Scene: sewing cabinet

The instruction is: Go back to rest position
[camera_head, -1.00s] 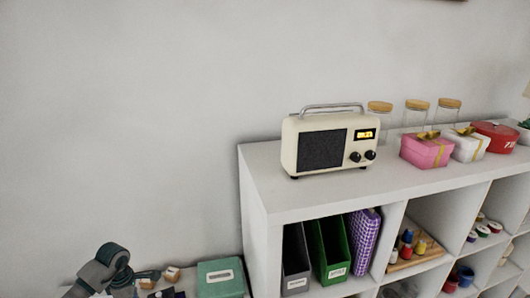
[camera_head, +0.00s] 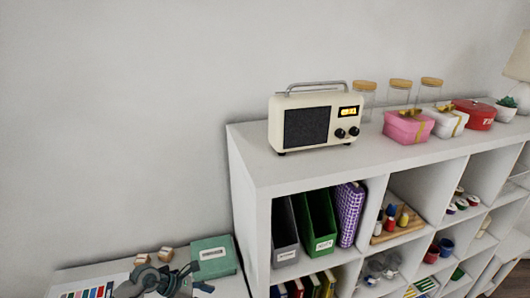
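Grey links of my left arm show at the bottom left of the head view, in front of the low white table. My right arm and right gripper are not in the picture. No object in a grip is visible.
A low white table (camera_head: 70,275) bears a green box (camera_head: 213,257), small wooden blocks and a colour chart. A white shelf unit (camera_head: 262,165) stands to its right.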

